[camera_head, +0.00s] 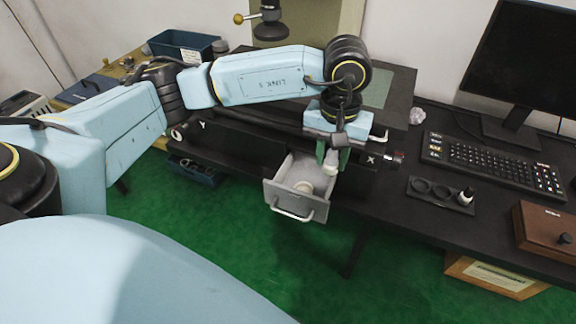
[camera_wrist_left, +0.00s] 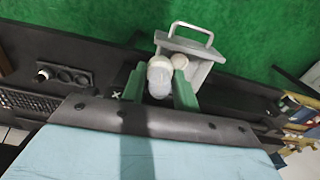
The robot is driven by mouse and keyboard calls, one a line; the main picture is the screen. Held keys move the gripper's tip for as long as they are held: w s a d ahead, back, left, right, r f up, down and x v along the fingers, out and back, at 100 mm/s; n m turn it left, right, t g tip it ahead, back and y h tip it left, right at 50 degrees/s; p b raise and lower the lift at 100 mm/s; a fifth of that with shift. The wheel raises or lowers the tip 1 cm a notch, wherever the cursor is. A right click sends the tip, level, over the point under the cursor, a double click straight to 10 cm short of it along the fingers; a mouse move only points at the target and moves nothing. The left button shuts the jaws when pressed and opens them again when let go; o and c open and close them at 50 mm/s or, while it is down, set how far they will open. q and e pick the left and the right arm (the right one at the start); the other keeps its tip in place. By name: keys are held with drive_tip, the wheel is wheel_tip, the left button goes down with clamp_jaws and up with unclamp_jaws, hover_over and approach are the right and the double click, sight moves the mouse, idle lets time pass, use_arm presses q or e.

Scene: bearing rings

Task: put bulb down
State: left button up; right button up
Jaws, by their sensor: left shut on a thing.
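My left gripper (camera_head: 333,153) is shut on a white bulb (camera_head: 331,163), which hangs between its green fingers. In the left wrist view the bulb (camera_wrist_left: 160,80) sits between the two fingers, its rounded end toward the camera. The gripper is over the right side of an open grey drawer (camera_head: 311,212). The bulb appears above the drawer's inside; I cannot tell whether it touches. A round white object (camera_head: 304,187) lies in the drawer and also shows in the left wrist view (camera_wrist_left: 180,61). My right gripper is not in view.
The dark desk holds a keyboard (camera_head: 492,163), a monitor (camera_head: 525,55), a black holder with round wells (camera_head: 432,196) and a brown box (camera_head: 546,228). A dark bin (camera_head: 183,47) stands at the back left. Green floor is open before the drawer.

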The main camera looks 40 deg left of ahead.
sight(330, 151)
use_arm(q)
drive_tip(key=n, duration=0.1)
drive_tip(key=w+n, duration=0.1)
drive_tip(key=n, duration=0.3)
drive_tip(key=shift+w+a+f, duration=0.15)
drive_tip(key=shift+a+f, duration=0.15)
drive_tip(key=shift+f, duration=0.1)
drive_tip(key=n, duration=0.4)
drive_tip(key=w+a+f+n, duration=0.1)
drive_tip(key=shift+n, duration=0.4)
drive_tip(key=a+f+n, duration=0.2)
drive_tip(key=f+n, duration=0.2)
drive_tip(key=n, duration=0.5)
drive_tip(key=w+a+f+n, duration=0.1)
drive_tip(key=f+n, duration=0.3)
drive_tip(key=n, duration=0.5)
drive_tip(key=w+a+f+n, duration=0.1)
drive_tip(key=a+f+n, duration=0.3)
drive_tip(key=n, duration=0.4)
drive_tip(key=shift+n, duration=0.4)
drive_tip(key=shift+f, duration=2.3)
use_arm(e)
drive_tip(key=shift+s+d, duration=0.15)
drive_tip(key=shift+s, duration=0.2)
use_arm(q)
drive_tip(key=shift+f, duration=0.1)
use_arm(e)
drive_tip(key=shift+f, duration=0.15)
